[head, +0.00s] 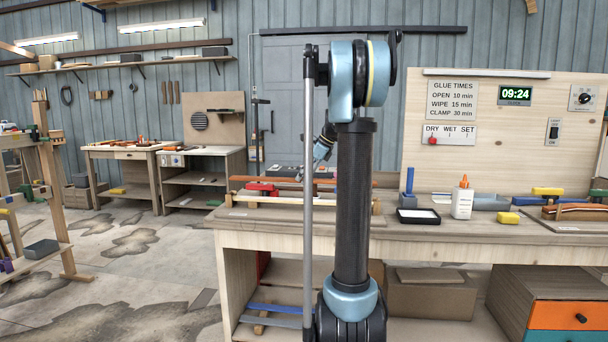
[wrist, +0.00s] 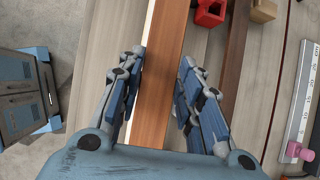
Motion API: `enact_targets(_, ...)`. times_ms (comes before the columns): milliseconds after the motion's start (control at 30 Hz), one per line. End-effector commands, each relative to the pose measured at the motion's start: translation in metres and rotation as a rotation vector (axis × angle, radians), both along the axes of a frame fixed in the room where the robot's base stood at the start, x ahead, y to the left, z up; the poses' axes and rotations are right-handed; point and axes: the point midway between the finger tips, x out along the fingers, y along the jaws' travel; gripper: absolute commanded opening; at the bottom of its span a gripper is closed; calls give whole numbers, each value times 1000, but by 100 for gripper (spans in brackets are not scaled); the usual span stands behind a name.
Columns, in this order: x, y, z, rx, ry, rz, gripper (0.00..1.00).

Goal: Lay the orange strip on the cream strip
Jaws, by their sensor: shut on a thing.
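The orange strip (wrist: 160,75) is a long orange-brown wooden strip that runs up the wrist view between the fingers of my gripper (wrist: 163,57). My gripper is shut on it across its width. The cream strip (wrist: 149,22) shows as a narrow pale edge just left of the orange strip in the wrist view. In the head view the cream strip (head: 283,199) lies along the front of the left part of the bench. I cannot tell whether the two strips touch. My column hides part of this area in the head view.
A dark brown strip (wrist: 233,65) lies right of my gripper, with a red clamp (wrist: 209,12) and a wood block (wrist: 263,10) near it. A ruler (wrist: 300,95) lies further right. A glue bottle (head: 462,200) and a black tray (head: 418,216) stand on the bench's right part.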

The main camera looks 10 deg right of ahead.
Motion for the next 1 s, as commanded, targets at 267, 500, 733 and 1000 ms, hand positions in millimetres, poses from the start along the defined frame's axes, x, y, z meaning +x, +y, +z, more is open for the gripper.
enact_targets(267,0,0,-23,0,0,0,0)
enact_targets(500,0,0,-42,0,0,0,0)
enact_targets(733,0,0,-59,0,0,-1,0)
enact_targets(1000,0,-1,-69,0,0,-1,0)
